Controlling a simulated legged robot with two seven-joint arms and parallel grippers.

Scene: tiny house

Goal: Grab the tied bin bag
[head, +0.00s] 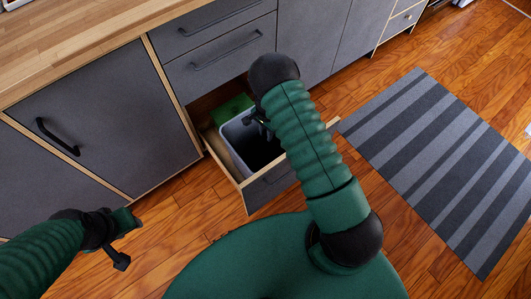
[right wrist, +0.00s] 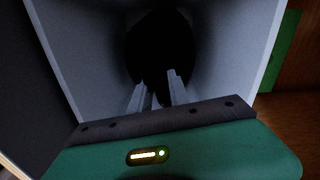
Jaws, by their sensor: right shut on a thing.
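The black bin bag (right wrist: 160,45) shows as a dark, rounded shape inside the grey bin (right wrist: 80,50) in the right wrist view. The bin (head: 233,146) stands in the pulled-out drawer in the head view, its inside very dark. My right gripper (right wrist: 158,88) reaches down into the bin, its two fingers shut on the bag between them. In the head view the right gripper (head: 262,128) is at the bin's opening, partly hidden by my arm. The bag's knot is too dark to make out. My left gripper (head: 122,243) hangs at the lower left, away from the bin.
The open drawer (head: 272,185) juts out from the grey cabinets (head: 105,120) under a wooden counter (head: 75,40). A green thing (head: 233,108) sits behind the bin. A striped rug (head: 440,160) lies on the wooden floor at the right.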

